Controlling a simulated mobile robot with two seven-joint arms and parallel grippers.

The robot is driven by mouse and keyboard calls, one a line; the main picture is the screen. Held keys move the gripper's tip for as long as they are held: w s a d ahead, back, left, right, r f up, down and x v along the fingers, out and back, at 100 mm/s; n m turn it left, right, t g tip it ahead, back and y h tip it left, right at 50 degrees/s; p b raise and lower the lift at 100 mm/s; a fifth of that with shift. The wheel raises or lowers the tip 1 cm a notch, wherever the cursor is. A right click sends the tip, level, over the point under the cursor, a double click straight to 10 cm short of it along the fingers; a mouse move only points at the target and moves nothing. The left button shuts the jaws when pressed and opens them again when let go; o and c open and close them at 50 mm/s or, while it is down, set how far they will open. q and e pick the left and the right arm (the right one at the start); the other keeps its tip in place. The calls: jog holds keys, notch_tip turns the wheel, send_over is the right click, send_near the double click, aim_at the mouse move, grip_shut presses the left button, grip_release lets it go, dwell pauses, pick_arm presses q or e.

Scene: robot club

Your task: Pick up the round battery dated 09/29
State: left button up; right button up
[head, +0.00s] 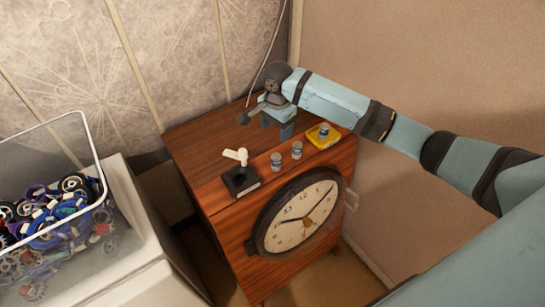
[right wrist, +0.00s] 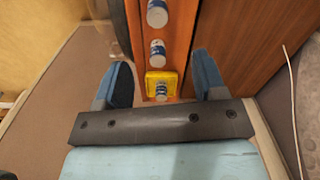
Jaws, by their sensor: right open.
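Three small round batteries with blue-and-white labels stand upright in a row on the wooden cabinet (head: 205,150). In the head view they are the left one (head: 276,162), the middle one (head: 297,150) and the right one (head: 324,130), which stands on a yellow square dish (head: 315,141). The right wrist view shows the one on the dish (right wrist: 161,92), the middle one (right wrist: 158,54) and the end one (right wrist: 157,14). No date is legible. My right gripper (head: 277,121) is open and empty above the cabinet top, behind the row. Its fingers (right wrist: 164,80) appear either side of the dish in the wrist view. My left gripper is out of view.
A black box (head: 240,181) with a white object (head: 236,156) stands left of the batteries. A large round clock (head: 300,217) is at the cabinet's front. A clear bin (head: 83,150) of parts stands on a white unit at left. The cabinet's back left is clear.

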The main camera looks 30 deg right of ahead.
aim_at(276, 156)
jog(key=f, duration=0.7)
jog(key=shift+d+f, duration=0.25)
jog(key=shift+f, duration=0.15)
jog(key=shift+s+a+f+p, duration=0.1)
jog(key=shift+f+p, duration=0.2)
jog(key=shift+f, duration=1)
jog(key=shift+s+a+f+p, duration=0.1)
jog(key=shift+f+p, duration=0.2)
jog(key=shift+f, duration=1)
jog(key=c, duration=1.1)
